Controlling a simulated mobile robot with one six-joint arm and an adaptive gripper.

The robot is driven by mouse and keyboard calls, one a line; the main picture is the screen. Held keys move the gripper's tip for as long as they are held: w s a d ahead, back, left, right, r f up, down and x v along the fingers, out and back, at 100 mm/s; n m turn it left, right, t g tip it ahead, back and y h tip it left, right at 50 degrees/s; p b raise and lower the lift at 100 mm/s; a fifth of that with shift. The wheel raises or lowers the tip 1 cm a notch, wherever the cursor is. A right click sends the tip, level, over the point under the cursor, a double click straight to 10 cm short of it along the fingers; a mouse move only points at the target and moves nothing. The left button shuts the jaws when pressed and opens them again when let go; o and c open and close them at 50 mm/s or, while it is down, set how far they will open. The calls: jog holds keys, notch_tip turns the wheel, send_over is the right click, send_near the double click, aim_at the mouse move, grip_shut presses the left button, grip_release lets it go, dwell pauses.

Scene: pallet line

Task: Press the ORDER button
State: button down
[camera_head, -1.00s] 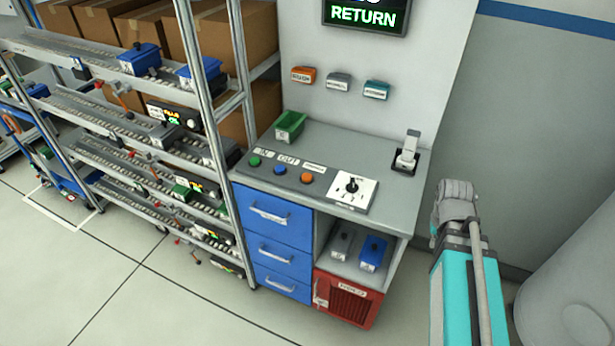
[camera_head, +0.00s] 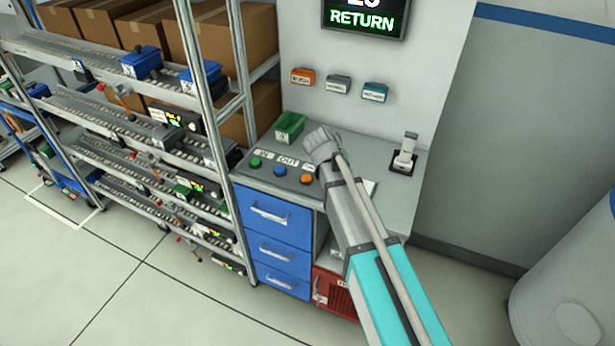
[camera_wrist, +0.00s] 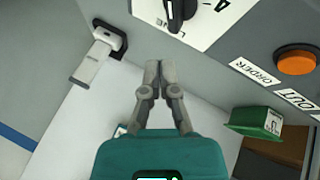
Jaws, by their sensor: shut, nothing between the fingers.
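The orange button (camera_head: 306,179) is the rightmost of three on the grey console top. In the wrist view the orange button (camera_wrist: 297,60) is at the right edge, beside the ORDER label (camera_wrist: 254,73).
A green button (camera_head: 255,163) and a blue button (camera_head: 280,171) are left of the orange one. A green bin (camera_head: 290,127) stands behind them. Flow racks stand left.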

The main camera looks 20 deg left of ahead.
aim_at(310, 176)
jog(key=a+r+n+t, duration=0.1)
jog(key=a+r+t, duration=0.1)
jog(key=a, duration=1.1)
jog(key=shift+w+a+r+p, duration=0.15)
jog(key=shift+r+p, duration=0.25)
jog(key=shift+r, duration=0.25)
jog(key=shift+f, duration=0.2)
notch_tip(310, 176, down, 8)
jog(key=b, duration=0.8)
jog(key=shift+f+b, duration=0.25)
jog(key=shift+b, duration=0.15)
jog(key=shift+f+b, duration=0.85)
dwell(1.2)
jog(key=shift+r, duration=0.15)
jog(key=shift+r+p, duration=0.75)
jog(key=shift+p, duration=0.15)
jog(key=shift+r+p, duration=2.5)
jog(key=shift+r, duration=0.05)
